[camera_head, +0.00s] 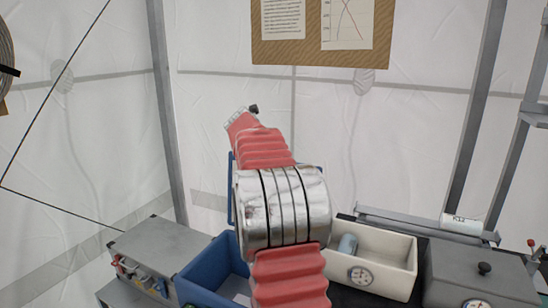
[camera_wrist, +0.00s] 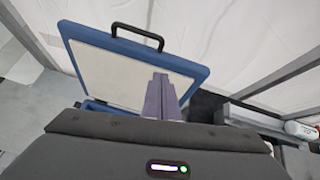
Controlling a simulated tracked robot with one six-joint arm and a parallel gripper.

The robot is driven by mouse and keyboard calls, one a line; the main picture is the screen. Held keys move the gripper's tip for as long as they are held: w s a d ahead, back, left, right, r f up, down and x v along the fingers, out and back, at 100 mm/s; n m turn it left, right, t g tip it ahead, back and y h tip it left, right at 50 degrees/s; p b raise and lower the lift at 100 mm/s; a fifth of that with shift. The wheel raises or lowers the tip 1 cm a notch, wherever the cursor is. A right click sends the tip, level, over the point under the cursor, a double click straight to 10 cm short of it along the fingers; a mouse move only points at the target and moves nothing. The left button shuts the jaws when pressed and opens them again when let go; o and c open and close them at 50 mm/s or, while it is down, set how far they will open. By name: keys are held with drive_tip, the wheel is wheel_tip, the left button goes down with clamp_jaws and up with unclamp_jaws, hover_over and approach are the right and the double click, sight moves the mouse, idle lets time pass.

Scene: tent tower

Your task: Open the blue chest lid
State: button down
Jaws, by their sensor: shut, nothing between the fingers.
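The blue chest (camera_head: 205,272) stands left of centre in the head view, with its inside partly visible. Its lid is raised, and a thin blue edge of the lid (camera_head: 231,190) shows beside my arm. In the wrist view the lid (camera_wrist: 192,70) shows a blue rim around a pale panel. A black handle (camera_wrist: 137,36) is on its upper edge. My gripper (camera_wrist: 161,80) is shut and empty, its fingers appearing in front of the lid's lower right part. I cannot tell whether they touch it. My arm hides much of the chest and lid in the head view.
A white bin (camera_head: 395,250) with a gauge and a grey cylinder inside stands to the right. A grey cabinet (camera_head: 160,245) stands at left. Tent poles and white walls are behind.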

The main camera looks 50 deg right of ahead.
wheel_tip(320, 180, up, 9)
drive_tip(key=d, duration=0.1)
idle(0.5)
drive_tip(key=c, duration=2.3)
unclamp_jaws()
drive_tip(key=shift+a, duration=0.3)
drive_tip(key=shift+o, duration=1.1)
drive_tip(key=a+m+t+y, duration=0.1)
drive_tip(key=a+m, duration=0.4)
drive_tip(key=a, duration=1)
drive_tip(key=shift+s+a+f+t+y, duration=0.2)
drive_tip(key=shift+s+a+t+y, duration=0.15)
drive_tip(key=shift+y, duration=0.35)
drive_tip(key=s+a+f+m+y, duration=0.1)
drive_tip(key=s+a+f+m, duration=0.15)
drive_tip(key=a, duration=0.55)
drive_tip(key=s+a+f+m+y, duration=0.1)
drive_tip(key=s+a+m+y, duration=0.15)
drive_tip(key=a, duration=0.45)
drive_tip(key=s+a+f+m+y, duration=0.2)
drive_tip(key=s+a+f+m, duration=0.4)
drive_tip(key=s+a+f, duration=0.3)
drive_tip(key=s+a+f+m+y, duration=0.2)
drive_tip(key=s+a+f+m, duration=0.5)
drive_tip(key=s+a, duration=0.6)
wheel_tip(320, 180, down, 2)
drive_tip(key=shift+s+a+f+m, duration=0.1)
drive_tip(key=shift+s+a+m, duration=0.2)
drive_tip(key=shift+a, duration=0.7)
